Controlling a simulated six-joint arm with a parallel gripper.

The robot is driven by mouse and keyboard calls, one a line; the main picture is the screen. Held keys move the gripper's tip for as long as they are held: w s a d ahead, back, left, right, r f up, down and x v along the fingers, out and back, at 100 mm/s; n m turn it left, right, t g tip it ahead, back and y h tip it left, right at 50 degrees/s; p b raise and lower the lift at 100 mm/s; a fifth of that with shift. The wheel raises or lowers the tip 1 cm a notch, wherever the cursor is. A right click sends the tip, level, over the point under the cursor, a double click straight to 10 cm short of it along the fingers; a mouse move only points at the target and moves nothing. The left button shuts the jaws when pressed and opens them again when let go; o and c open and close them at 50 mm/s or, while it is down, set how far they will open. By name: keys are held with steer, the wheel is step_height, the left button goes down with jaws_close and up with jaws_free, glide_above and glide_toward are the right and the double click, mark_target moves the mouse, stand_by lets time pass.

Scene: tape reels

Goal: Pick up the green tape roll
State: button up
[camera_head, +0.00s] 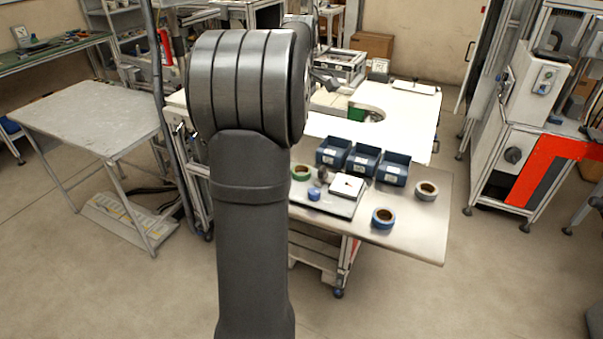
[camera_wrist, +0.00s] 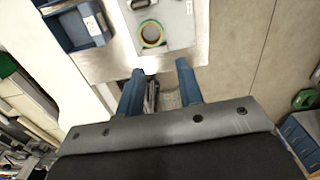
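My arm hides the gripper in the head view.
Blue bins (camera_head: 364,160) stand behind the roll. A white box (camera_head: 347,186), a small blue item (camera_head: 313,194) and a dark item (camera_head: 323,172) are close by. A blue tape roll (camera_head: 383,224) and a beige one (camera_head: 427,196) lie right. The table's front right is clear.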

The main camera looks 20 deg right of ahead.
step_height(320, 180, down, 16)
steer(key=shift+a+r, duration=0.1)
steer(key=shift+a, duration=0.05)
jaws_close()
stand_by(0.4)
